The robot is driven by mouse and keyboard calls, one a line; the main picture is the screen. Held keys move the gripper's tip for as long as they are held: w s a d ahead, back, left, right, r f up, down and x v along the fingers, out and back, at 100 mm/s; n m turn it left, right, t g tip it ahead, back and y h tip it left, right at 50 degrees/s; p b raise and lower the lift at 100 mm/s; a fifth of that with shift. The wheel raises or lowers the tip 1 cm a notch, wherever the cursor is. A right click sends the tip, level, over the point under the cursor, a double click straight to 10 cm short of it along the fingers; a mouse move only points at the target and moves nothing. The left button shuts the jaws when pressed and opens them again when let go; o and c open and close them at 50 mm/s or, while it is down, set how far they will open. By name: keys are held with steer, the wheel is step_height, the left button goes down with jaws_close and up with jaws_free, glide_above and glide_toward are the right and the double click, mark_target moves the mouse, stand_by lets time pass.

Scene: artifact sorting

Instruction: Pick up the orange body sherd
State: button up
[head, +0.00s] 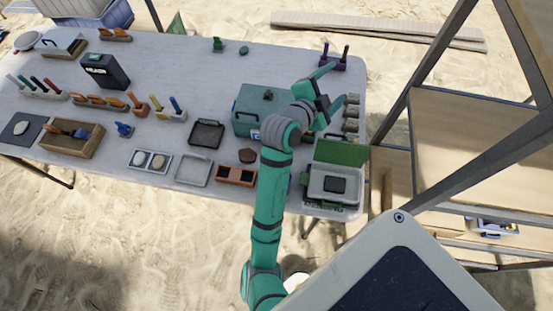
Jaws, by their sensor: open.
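I cannot pick out an orange body sherd with certainty. A small reddish-brown piece (247,156), sherd-like in shape, lies on the white table (215,75), just above a small orange-brown tray (235,174). Pale rounded pieces lie in a two-part tray (149,161) and on a dark square mat (21,129). My gripper (340,84) is open over the table's right end, its two fingers apart and pointing right, with nothing seen between them. It is up and to the right of the reddish-brown piece. My arm hides part of the table there.
A teal case (253,112) stands beside my arm. A scale-like device with a green lid (336,176) is at the right corner. Dark and grey empty trays (206,134) lie left of the brown piece. Tool racks (98,104) fill the left. The table's upper middle is mostly clear.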

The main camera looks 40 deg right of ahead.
steer(key=s+a+f+m+g+y, duration=0.35)
steer(key=f+m+y, duration=0.35)
steer(key=m, duration=0.4)
steer(key=w+a+f+m+y, duration=0.3)
steer(key=a+y, duration=0.1)
steer(key=a, duration=0.4)
steer(key=w+a+f+m+y, duration=0.2)
steer(key=a+f+y, duration=0.15)
steer(key=a, duration=0.45)
steer(key=shift+y, duration=0.25)
step_height(320, 180, down, 4)
steer(key=shift+f, duration=0.15)
steer(key=shift+d+f, duration=0.15)
steer(key=shift+f, duration=2.4)
steer(key=c, duration=1.1)
